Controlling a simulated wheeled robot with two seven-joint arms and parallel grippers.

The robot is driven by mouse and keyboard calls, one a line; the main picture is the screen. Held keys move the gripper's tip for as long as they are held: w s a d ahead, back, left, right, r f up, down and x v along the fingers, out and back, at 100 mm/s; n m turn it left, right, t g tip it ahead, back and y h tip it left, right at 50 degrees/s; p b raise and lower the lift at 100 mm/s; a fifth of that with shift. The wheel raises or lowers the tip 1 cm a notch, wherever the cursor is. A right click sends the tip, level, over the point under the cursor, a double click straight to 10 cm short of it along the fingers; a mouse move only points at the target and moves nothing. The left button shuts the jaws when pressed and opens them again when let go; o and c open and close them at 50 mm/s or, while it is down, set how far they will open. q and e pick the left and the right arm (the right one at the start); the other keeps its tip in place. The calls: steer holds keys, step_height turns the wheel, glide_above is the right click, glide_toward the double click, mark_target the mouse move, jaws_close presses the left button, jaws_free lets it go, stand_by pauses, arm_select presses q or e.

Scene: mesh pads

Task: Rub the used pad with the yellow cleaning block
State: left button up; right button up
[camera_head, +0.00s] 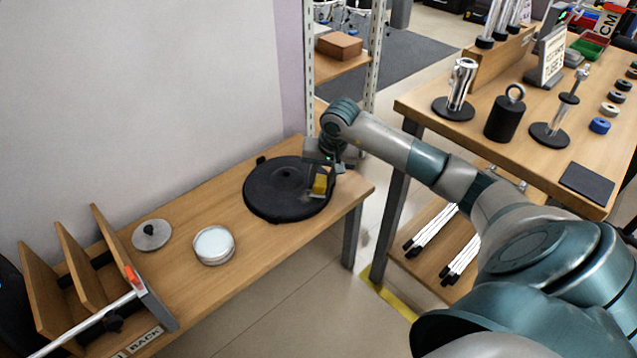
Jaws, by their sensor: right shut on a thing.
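My right gripper (324,170) reaches over the right side of a black round plate (272,190) on the low wooden table. It is shut on the small yellow cleaning block (319,184), which is over the plate near its right edge. I cannot tell whether the block touches the surface under it. A shallow round dish (214,246) with a white top stands left of the plate. A grey disc (152,235) with a dark knob lies further left. I cannot tell which thing is the used pad. My left gripper is not in view.
A wooden rack (85,262) with upright dividers stands at the table's left end, with an orange-tipped rod in front. The wall runs along the table's back. A higher wooden table (480,140) on the right holds metal weights and rings. Bare wood shows around the dish.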

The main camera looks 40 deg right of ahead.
stand_by(0.6)
steer(key=shift+a, duration=0.45)
steer(key=shift+s+a+f, duration=0.1)
steer(key=shift+a, duration=0.65)
steer(key=shift+s+a+f, duration=0.1)
steer(key=shift+a, duration=0.65)
steer(key=shift+a, duration=0.1)
steer(key=shift+s+a, duration=0.15)
steer(key=shift+a, duration=1.7)
steer(key=shift+d+r, duration=0.1)
steer(key=shift+r, duration=0.15)
